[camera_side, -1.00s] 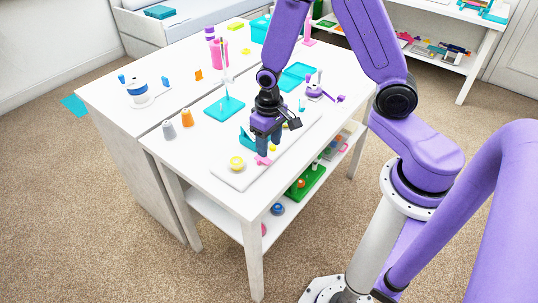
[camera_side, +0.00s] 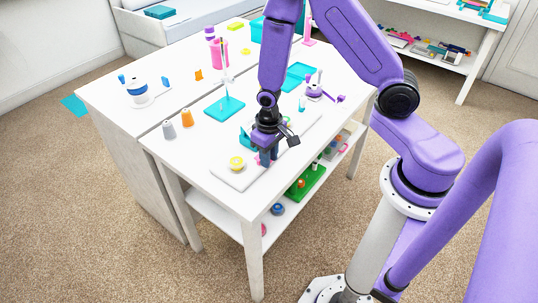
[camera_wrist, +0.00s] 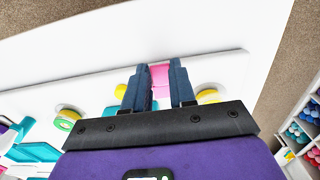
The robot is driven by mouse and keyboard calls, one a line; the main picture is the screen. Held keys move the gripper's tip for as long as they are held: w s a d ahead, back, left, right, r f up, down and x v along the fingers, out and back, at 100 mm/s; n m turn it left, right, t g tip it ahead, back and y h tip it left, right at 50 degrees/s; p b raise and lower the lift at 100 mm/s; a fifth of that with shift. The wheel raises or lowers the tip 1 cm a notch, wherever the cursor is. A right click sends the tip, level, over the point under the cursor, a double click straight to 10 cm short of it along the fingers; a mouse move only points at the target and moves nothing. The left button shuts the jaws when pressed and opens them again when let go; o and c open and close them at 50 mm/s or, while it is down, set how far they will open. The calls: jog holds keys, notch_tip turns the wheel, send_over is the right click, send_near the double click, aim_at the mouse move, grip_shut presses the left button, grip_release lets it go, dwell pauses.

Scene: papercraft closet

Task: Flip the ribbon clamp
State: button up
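The ribbon clamp appears to be the small pink piece (camera_wrist: 160,74) between my fingers in the wrist view. In the side view, a pink bit (camera_side: 257,161) shows beside the fingers at the white board, and the rest is hidden behind them. My gripper (camera_side: 268,161) points down, with its fingertips low at the board. In the wrist view, the two dark blue fingers of my gripper (camera_wrist: 159,66) stand on either side of the pink piece. I cannot tell whether they press on it.
A yellow ring (camera_side: 237,162) sits on the white board (camera_side: 232,178), left of the gripper. A teal block (camera_side: 246,139) is close behind. Grey (camera_side: 168,130) and orange (camera_side: 187,118) pieces stand further left. The table's front corner is clear.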

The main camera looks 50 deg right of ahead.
grip_shut()
jog(key=shift+w, duration=0.1)
jog(key=shift+w+r+g, duration=0.1)
jog(key=shift+w+g, duration=0.1)
jog(key=shift+g, duration=0.65)
jog(key=shift+w+r+g, duration=0.15)
jog(key=shift+w+g, duration=0.1)
jog(key=shift+g, duration=0.55)
jog(key=shift+w+r+g, duration=0.1)
jog(key=shift+w+g, duration=0.1)
jog(key=shift+g, duration=0.65)
jog(key=o, duration=0.9)
grip_release()
jog(key=shift+c, duration=0.2)
